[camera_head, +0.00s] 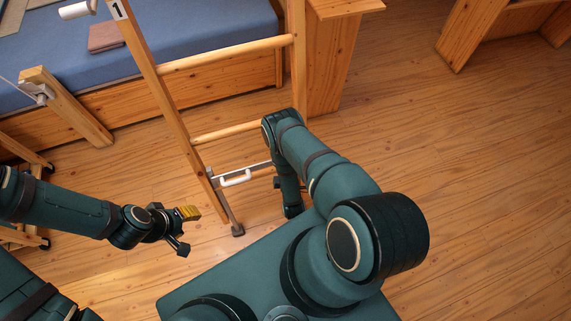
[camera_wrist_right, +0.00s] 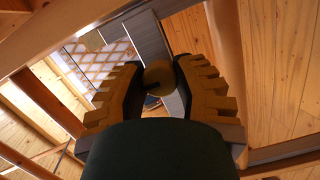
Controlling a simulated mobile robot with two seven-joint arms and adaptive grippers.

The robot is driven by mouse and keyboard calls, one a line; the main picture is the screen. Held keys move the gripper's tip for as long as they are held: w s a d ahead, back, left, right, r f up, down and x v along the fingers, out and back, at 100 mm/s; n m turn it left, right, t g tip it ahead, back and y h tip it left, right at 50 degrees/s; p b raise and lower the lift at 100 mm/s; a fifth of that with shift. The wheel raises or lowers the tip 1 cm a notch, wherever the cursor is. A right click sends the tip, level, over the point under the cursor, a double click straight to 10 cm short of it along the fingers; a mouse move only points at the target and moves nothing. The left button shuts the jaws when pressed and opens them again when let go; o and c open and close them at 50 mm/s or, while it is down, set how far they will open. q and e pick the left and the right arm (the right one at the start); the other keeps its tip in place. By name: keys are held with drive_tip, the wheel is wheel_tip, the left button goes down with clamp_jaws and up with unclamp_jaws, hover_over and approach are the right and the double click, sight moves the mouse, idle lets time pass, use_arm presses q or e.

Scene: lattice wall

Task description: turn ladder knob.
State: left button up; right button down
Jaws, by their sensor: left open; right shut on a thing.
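The wooden ladder (camera_head: 170,105) leans against the bed in the head view, with a number 1 label near its top. A metal bar with a white handle (camera_head: 236,178) crosses its lower part. In the right wrist view, a small round tan knob (camera_wrist_right: 158,74) sits between the fingertips of my right gripper (camera_wrist_right: 160,82), which is shut on it. In the head view my right arm hides that knob and most of the right gripper. My left gripper (camera_head: 186,230) is open and empty, to the left of the ladder's foot.
A bed with a blue mattress (camera_head: 210,30) and wooden side stands behind the ladder. A wooden post (camera_head: 68,105) stands at the left, and wooden furniture (camera_head: 470,30) at the upper right. The wooden floor (camera_head: 470,170) at the right is clear.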

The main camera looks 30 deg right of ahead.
drive_tip(key=c, duration=0.6)
unclamp_jaws()
drive_tip(key=shift+c, duration=0.2)
drive_tip(key=shift+s, duration=0.1)
drive_tip(key=v, duration=1.2)
drive_tip(key=shift+r, duration=0.1)
